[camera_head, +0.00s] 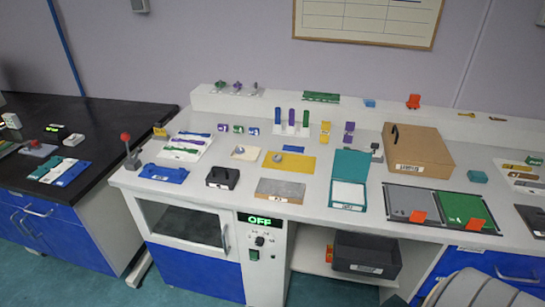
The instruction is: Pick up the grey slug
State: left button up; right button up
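A small grey rounded piece (278,158) that looks like a grey slug lies on the yellow mat (300,163) near the middle of the bench. A second small greyish piece (240,150) sits on a beige square plate just to its left. Both are too small to tell their exact shape, so I cannot be sure which one is the slug. Nothing covers the two pieces.
A black block (222,177), a grey speckled slab (280,190) and an open teal box (348,193) stand in front. A large brown box (418,152) is to the right. A red-knobbed lever (130,155) rises at the left edge. Coloured upright pieces stand behind.

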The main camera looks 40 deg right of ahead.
aim_at(276, 158)
jog(key=k+l+z, duration=0.1)
jog(key=z, duration=1.5)
jog(key=i+j, duration=0.1)
jog(key=i, duration=0.3)
jog(key=i+j+z, duration=0.1)
jog(key=i, duration=0.3)
